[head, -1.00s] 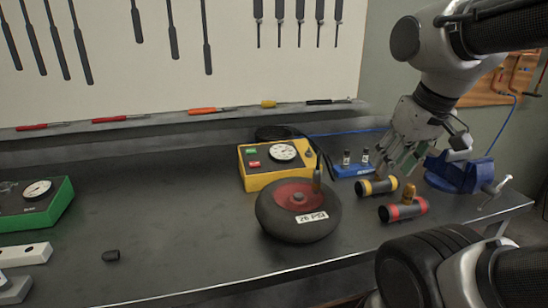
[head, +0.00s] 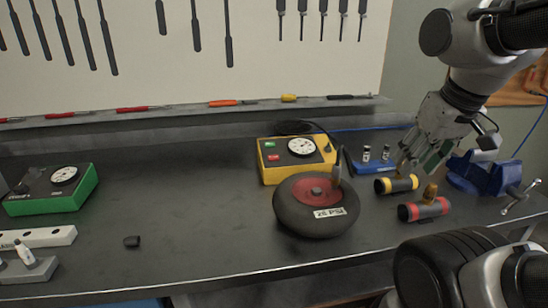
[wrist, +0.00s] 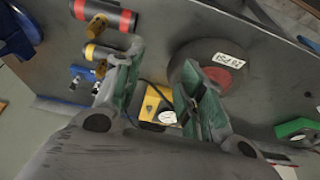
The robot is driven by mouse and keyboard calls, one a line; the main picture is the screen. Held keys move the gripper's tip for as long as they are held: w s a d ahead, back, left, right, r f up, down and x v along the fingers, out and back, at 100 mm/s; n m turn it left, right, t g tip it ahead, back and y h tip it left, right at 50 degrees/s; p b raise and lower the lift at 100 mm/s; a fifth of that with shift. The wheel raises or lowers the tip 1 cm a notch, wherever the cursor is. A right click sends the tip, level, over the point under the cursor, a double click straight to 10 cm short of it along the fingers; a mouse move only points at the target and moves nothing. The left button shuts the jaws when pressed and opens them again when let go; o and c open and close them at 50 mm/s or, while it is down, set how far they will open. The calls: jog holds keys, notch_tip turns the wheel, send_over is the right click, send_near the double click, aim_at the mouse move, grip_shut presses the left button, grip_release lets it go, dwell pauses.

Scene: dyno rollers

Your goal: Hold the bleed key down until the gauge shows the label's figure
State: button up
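A black tyre with a red hub (head: 317,190) lies flat on the bench, with a white label (head: 329,212) that seems to read 26 PSI; the second digit is not sharp. An upright grey fitting (head: 337,176) stands on its rim. Behind it is a yellow box (head: 268,172) with green and red buttons and a round white gauge (head: 301,147); its needle is too small to read. I cannot pick out the bleed key for sure. My gripper (wrist: 155,98) is open and empty, above the bench right of the tyre in the head view, apart from everything.
Yellow-banded (head: 396,184) and red-banded (head: 424,209) cylinders with brass tops lie right of the tyre. A blue vise (head: 478,176) and a blue stand (head: 372,166) are nearby. A green gauge box (head: 50,200) stands left. The bench between is mostly clear.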

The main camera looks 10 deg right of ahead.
jog(key=shift+c, duration=0.2)
grip_shut()
dwell(1.1)
